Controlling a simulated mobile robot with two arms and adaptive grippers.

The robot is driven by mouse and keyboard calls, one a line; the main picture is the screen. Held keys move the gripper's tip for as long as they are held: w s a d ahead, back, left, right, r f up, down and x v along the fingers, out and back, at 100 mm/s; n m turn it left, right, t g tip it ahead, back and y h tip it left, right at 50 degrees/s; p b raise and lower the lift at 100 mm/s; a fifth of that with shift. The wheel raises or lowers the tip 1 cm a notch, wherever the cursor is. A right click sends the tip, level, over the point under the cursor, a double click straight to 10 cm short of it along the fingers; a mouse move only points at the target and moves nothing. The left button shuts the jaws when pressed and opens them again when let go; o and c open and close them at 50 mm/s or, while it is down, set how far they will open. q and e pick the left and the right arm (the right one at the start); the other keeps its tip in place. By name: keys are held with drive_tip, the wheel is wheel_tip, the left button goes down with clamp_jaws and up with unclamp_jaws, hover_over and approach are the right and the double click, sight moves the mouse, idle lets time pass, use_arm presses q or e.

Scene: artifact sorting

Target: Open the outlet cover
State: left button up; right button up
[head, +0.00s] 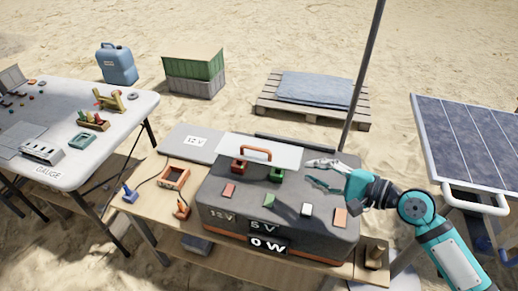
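A dark grey power box (330,226) stands on the wooden table, with "12V", "5V" and "0 W" on its front. A pale panel with an orange handle (256,154), which looks like the outlet cover (289,157), is at the back of the box top. Red (240,166) and green (277,174) sockets sit at its front edge. I cannot tell whether the panel lies flat or is tilted. My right gripper (318,174) is open and empty, just right of the panel, above the box; contact is unclear. My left gripper is out of view.
Several small coloured blocks lie on the box top. An orange frame (173,177) and a grey panel (190,143) are left of the box. A dark pole (364,75) rises behind it. A solar panel (470,140) stands right, a white table (100,150) left.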

sight(263, 151)
drive_tip(key=x, duration=0.5)
drive_tip(key=p+x, duration=0.1)
drive_tip(key=x, duration=0.5)
drive_tip(key=r+x, duration=0.1)
drive_tip(key=x, duration=0.5)
drive_tip(key=shift+w+f, duration=0.1)
drive_tip(key=shift+w, duration=0.35)
clamp_jaws()
